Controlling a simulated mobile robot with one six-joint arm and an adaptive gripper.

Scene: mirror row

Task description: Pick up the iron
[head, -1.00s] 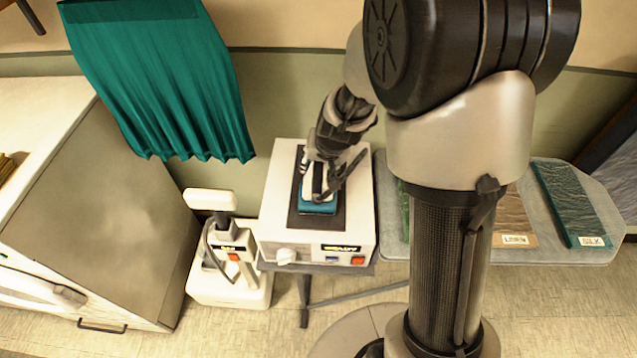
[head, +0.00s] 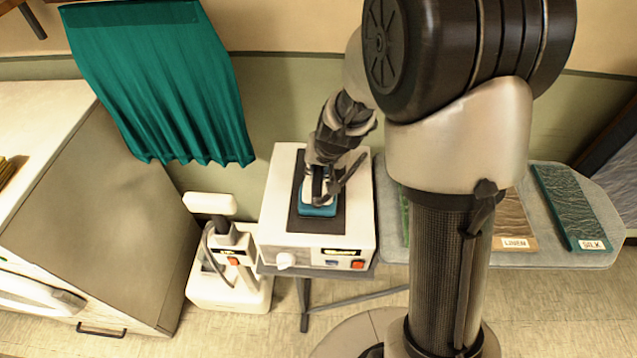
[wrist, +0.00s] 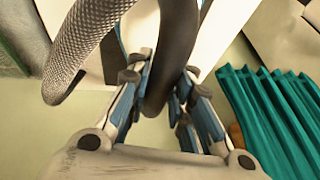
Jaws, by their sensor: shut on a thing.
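The iron (head: 318,208) has a teal lower body and stands on the dark pad (head: 331,224) on top of a white box-shaped station (head: 285,240). My gripper (head: 321,187) is above the iron, with its fingers down at the iron's top. In the wrist view my gripper (wrist: 163,100) has its fingers on both sides of a dark, curved handle (wrist: 176,60) and is shut on it. The fingers and arm hide much of the iron's upper part. I cannot tell whether the iron touches the pad.
An ironing board (head: 560,258) with fabric strips labelled LINEN (head: 515,243) and SILK (head: 592,244) lies right of the station. A white appliance (head: 230,285) stands on the floor at left, near a cabinet (head: 100,230). A green curtain (head: 165,85) hangs behind.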

